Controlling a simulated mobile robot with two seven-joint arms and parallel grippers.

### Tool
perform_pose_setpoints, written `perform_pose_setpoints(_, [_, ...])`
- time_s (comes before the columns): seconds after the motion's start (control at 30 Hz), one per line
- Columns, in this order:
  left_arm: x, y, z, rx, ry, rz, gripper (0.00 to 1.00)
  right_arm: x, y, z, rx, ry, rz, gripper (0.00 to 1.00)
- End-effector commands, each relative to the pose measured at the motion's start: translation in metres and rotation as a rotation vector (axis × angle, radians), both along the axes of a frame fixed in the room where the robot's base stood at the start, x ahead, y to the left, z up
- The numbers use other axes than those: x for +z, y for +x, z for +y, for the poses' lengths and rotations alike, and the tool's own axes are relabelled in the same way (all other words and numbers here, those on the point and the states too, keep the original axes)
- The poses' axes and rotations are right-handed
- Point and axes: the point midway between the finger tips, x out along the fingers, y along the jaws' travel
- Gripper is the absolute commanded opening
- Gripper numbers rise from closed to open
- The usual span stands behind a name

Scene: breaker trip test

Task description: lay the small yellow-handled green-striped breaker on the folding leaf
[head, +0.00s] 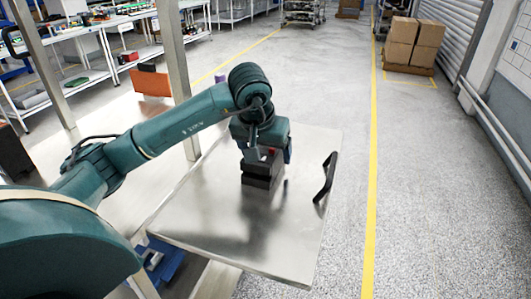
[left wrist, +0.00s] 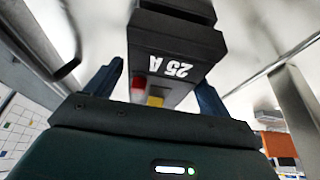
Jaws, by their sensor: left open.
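A dark grey breaker (left wrist: 172,62) marked "25 A" shows in the left wrist view, with a red part and a yellow part at its near end. No green stripe shows on it. My left gripper (left wrist: 157,85) is open, with one blue finger on each side of this breaker; I cannot tell whether they touch it. In the head view the dark breaker (head: 262,172) is on the steel folding leaf (head: 210,205), below my left gripper (head: 268,153), which partly hides it. Another dark block edge shows beyond it in the left wrist view. My right gripper is not in view.
A black handle (head: 326,178) stands up at the leaf's right edge. Metal posts (head: 176,70) rise behind my left arm. An orange-brown panel (head: 152,83) stands on the bench behind. The leaf's front part is bare.

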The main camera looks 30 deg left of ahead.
Motion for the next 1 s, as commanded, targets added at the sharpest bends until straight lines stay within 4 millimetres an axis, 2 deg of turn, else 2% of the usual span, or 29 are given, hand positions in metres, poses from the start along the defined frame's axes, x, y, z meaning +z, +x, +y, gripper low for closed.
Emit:
perform_pose_setpoints(0.3, [0.064, -0.025, -0.006, -0.001, 0.002, -0.008, 0.82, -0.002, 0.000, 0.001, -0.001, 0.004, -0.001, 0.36])
perform_pose_setpoints(0.5, [0.092, -0.036, -0.008, 0.000, 0.001, -0.005, 0.82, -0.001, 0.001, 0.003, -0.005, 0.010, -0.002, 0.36])
perform_pose_setpoints(0.7, [0.100, -0.040, -0.009, -0.001, 0.002, -0.002, 0.82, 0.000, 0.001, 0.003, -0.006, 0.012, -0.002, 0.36])
perform_pose_setpoints(1.0, [0.100, -0.040, -0.010, -0.001, 0.002, -0.002, 0.82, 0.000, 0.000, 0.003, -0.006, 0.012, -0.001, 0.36])
